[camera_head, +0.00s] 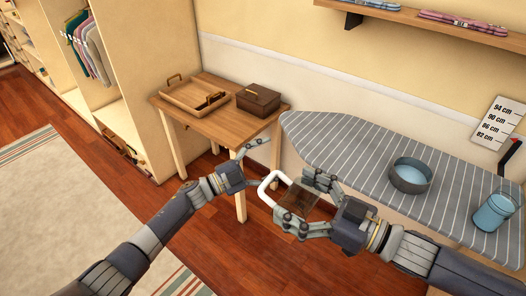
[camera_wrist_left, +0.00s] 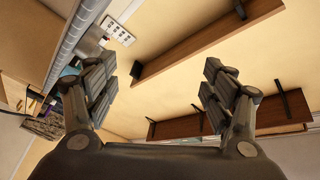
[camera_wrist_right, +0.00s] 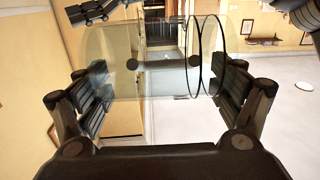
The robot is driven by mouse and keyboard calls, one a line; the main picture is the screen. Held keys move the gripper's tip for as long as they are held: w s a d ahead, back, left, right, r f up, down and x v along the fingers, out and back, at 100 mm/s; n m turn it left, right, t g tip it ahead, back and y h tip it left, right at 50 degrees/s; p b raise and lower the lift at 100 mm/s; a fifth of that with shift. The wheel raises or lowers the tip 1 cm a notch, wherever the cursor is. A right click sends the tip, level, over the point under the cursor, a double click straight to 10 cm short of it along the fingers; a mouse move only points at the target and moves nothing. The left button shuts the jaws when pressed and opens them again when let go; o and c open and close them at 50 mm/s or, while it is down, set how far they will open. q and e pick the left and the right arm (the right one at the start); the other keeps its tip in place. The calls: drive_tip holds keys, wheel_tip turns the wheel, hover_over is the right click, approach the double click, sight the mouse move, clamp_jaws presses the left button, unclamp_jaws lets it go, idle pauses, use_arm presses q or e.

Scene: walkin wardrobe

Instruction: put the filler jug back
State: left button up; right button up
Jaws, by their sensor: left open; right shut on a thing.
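The filler jug (camera_head: 299,198) is clear and see-through, with a white handle (camera_head: 266,187) on its left side. My right gripper (camera_head: 294,204) is shut around the jug's body and holds it in the air, in front of the ironing board's left end. In the right wrist view the clear jug (camera_wrist_right: 150,70) spans the space between the two fingers. My left gripper (camera_head: 264,166) is open and empty, close to the handle on its left. I cannot tell whether it touches the handle. It is also open in the left wrist view (camera_wrist_left: 158,85).
A striped ironing board (camera_head: 345,140) bears a grey bowl of blue liquid (camera_head: 410,175) and a clear vessel of blue liquid (camera_head: 492,212). A wooden side table (camera_head: 232,120) holds a wooden tray (camera_head: 172,95) and a brown box (camera_head: 259,99). A wall shelf (camera_head: 400,14) holds folded shirts.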

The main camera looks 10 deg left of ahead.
use_arm(q)
drive_tip(key=s+d+r+m+g+h, duration=0.1)
drive_tip(key=d+r+m+g, duration=0.15)
drive_tip(key=r+m, duration=0.2)
drive_tip(key=s+d+r+m+g+h, duration=0.1)
drive_tip(key=s+r+m+g+h, duration=0.1)
drive_tip(key=r+m+g, duration=0.3)
drive_tip(key=s+d+r+m+g+y, duration=0.2)
drive_tip(key=s+r+m+g, duration=0.2)
drive_tip(key=s+r, duration=0.15)
drive_tip(key=m+g+y, duration=0.3)
drive_tip(key=m+y, duration=0.4)
drive_tip(key=y, duration=0.3)
approach(290, 191)
drive_tip(key=x, duration=1.2)
drive_tip(key=shift+f, duration=0.15)
